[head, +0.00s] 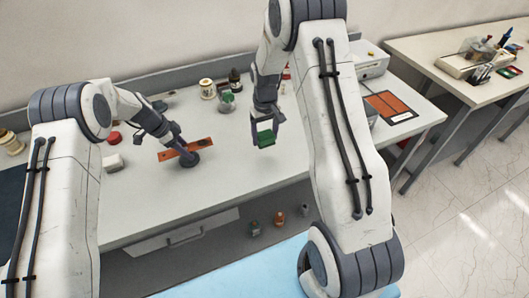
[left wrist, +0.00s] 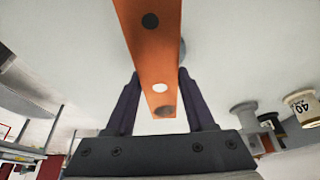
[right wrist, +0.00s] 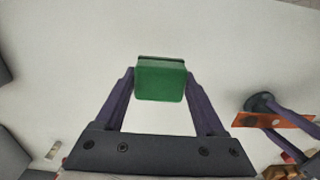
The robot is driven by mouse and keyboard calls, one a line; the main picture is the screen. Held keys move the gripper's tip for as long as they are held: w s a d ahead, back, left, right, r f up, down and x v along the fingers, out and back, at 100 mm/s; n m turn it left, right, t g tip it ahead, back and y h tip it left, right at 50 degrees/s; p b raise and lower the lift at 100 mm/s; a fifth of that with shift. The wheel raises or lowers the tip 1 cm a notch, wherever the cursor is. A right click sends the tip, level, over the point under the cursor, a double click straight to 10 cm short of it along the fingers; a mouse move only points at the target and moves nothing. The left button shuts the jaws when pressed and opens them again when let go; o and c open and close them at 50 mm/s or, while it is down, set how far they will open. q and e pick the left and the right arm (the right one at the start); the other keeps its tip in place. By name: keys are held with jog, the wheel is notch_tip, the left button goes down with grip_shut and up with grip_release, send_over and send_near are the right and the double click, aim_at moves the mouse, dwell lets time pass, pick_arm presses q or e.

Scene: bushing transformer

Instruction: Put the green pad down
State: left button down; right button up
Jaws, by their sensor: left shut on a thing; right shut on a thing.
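The green pad (head: 266,139) is a small block held between the fingers of my right gripper (head: 265,128). In the right wrist view the pad (right wrist: 161,80) sits at the fingertips, with the pale table top behind it. It looks held above the table; the exact gap cannot be told. My left gripper (head: 184,152) is shut on an orange strip (head: 203,145) with holes. In the left wrist view the strip (left wrist: 150,45) runs lengthwise between the fingers. A dark round piece (head: 190,161) is by the strip, partly hidden by the gripper.
The white table (head: 225,190) is clear between and in front of the grippers. Behind stand a cream jar (head: 207,88), a dark bottle (head: 234,80) and a greenish item (head: 227,102). An orange panel (head: 390,106) lies right.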

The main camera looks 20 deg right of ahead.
aim_at(265, 156)
jog(key=shift+f, duration=3.55)
jog(key=shift+f, duration=0.15)
jog(key=o, duration=1.2)
jog(key=shift+c, duration=0.2)
